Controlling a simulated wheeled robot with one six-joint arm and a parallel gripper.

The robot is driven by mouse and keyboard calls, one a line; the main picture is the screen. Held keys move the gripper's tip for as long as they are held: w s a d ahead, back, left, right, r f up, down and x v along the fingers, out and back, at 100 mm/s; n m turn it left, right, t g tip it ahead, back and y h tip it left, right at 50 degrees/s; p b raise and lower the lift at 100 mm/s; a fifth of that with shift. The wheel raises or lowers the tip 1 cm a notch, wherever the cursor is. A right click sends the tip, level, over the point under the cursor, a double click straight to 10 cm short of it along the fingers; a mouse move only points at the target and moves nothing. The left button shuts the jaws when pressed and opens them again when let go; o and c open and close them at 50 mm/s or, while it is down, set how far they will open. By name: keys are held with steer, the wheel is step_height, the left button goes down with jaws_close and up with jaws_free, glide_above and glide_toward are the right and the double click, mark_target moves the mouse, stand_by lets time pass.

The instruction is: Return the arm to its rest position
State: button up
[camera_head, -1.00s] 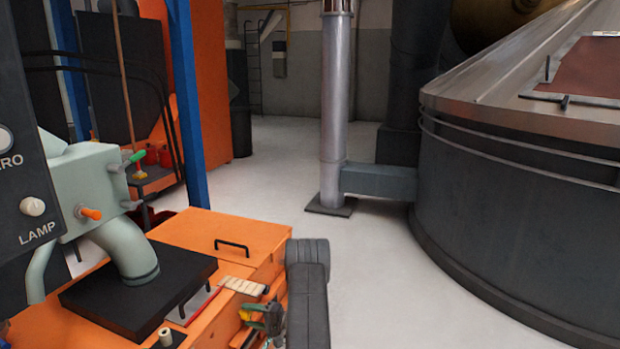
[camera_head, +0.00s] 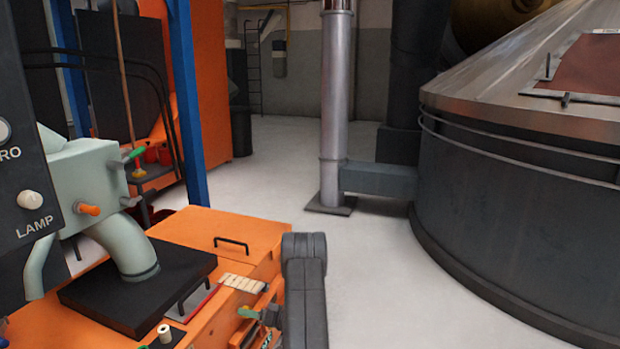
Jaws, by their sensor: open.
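A dark grey link of my arm (camera_head: 305,285) rises from the bottom edge, just right of the orange cabinet. My gripper does not show in the head view, so its jaws and anything near them are out of sight. The task names no other object.
An orange cabinet (camera_head: 232,228) with tools in an open tray stands left of my arm. A pale green machine (camera_head: 95,185) and a dark LAMP panel (camera_head: 25,150) are at left. A metal pipe (camera_head: 335,110) and a large tank (camera_head: 500,210) stand beyond clear pale floor (camera_head: 385,270).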

steer(key=shift+n, duration=1.5)
steer(key=shift+t, duration=0.3)
